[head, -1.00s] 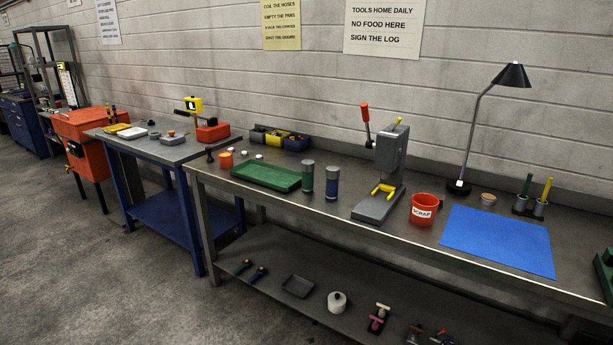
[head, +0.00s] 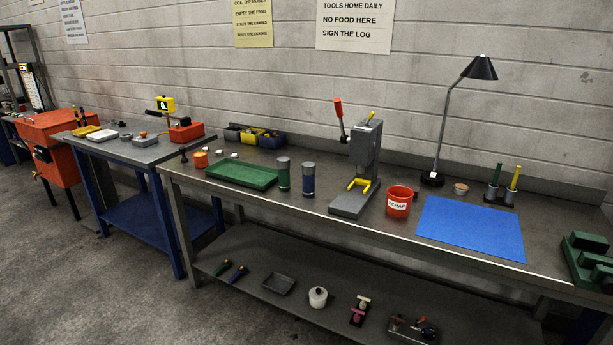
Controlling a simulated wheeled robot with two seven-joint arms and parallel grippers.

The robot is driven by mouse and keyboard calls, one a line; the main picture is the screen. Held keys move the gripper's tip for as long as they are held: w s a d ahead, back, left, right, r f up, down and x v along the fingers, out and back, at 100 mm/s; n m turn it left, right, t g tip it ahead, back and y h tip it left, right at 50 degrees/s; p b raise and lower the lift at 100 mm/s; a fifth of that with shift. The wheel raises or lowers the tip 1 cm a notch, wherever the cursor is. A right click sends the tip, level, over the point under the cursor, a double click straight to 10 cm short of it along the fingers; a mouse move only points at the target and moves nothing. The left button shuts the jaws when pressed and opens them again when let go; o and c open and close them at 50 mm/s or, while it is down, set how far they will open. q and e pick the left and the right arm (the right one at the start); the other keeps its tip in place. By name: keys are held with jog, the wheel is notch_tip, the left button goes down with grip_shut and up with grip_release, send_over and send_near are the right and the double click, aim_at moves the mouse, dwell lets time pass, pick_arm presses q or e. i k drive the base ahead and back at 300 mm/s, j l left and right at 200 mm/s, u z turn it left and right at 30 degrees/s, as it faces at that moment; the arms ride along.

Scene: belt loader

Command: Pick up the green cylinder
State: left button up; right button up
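The green cylinder (head: 283,174) stands upright on the long grey workbench (head: 335,218), with a grey cap on top. It is just right of the green tray (head: 241,174) and left of a similar blue cylinder (head: 308,180) with a grey top. Nothing covers it. Neither of my grippers shows in the head view.
A grey press (head: 357,180) with a red-handled lever stands right of the cylinders. Further right are a red scrap bucket (head: 399,202), a blue mat (head: 470,229) and a black lamp (head: 433,178). Bench room in front of the cylinders is clear. A lower shelf holds small items.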

aim_at(284, 175)
jog(key=i+j+z, duration=0.15)
jog(key=i, duration=0.8)
